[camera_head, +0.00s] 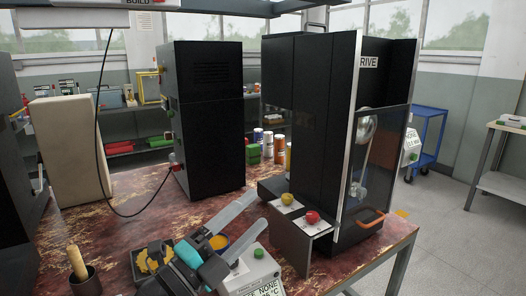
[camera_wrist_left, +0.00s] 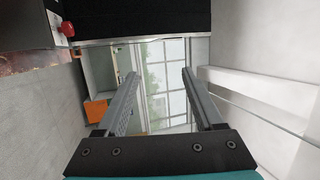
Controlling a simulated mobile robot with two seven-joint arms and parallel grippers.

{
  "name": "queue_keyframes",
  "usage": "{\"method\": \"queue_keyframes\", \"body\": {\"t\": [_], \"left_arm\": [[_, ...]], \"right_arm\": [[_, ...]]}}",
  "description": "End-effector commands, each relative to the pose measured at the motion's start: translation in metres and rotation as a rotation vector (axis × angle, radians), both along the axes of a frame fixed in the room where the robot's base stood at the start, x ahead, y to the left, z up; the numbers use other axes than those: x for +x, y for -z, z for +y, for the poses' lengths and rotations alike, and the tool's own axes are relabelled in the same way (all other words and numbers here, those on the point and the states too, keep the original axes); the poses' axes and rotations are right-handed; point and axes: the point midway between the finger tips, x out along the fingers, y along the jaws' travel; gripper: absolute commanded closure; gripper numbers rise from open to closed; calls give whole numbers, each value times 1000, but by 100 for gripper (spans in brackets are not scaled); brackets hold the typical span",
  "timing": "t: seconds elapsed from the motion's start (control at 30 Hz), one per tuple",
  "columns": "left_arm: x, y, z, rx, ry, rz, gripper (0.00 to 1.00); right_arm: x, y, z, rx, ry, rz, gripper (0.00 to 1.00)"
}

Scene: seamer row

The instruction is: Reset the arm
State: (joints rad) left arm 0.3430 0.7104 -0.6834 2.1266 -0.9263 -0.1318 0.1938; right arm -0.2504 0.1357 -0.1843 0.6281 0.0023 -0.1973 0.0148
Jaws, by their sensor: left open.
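My left gripper (camera_head: 257,210) reaches in over the table from the bottom of the head view, with teal parts near its base. Its two grey fingers are apart with nothing between them, as the left wrist view (camera_wrist_left: 158,73) also shows. The fingers point toward the black machine marked DRIVE (camera_head: 312,110). A red button (camera_head: 312,217) and a yellow button (camera_head: 287,199) sit on this machine's front ledge, just right of the fingertips. A red button (camera_wrist_left: 67,29) shows at the upper left of the left wrist view. My right gripper is not seen.
The worn red table (camera_head: 110,225) carries a tall black cabinet (camera_head: 205,115), a beige box (camera_head: 72,150), a dark cup with a wooden handle (camera_head: 84,280) and a tray with yellow pieces (camera_head: 150,262). A grey display box (camera_head: 255,272) stands beside my arm. A black cable hangs at left.

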Motion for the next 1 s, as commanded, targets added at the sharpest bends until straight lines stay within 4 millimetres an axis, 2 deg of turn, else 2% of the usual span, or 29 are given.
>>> {"method": "queue_keyframes", "body": {"t": [0.03,0.17,0.27,0.33,0.47,0.5,0.6,0.73,0.9,1.0], "left_arm": [[3,5,12,-113,-74,82,31],[11,34,52,-352,-286,313,31],[6,75,85,-500,-456,523,31],[-7,111,105,-586,-576,683,31],[-50,183,132,-698,-785,998,31],[-68,202,137,-721,-840,1092,31],[-112,243,143,-755,-957,1305,31],[-169,277,144,-769,-1069,1539,31],[-240,302,137,-764,-1175,1813,31],[-233,324,137,-751,-1182,1818,31]], "right_arm": [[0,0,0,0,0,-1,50],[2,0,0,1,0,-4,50],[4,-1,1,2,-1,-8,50],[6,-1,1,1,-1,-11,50],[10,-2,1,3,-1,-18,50],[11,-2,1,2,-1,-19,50],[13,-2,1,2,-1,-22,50],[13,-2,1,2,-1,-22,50],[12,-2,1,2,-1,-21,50],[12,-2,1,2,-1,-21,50]]}}
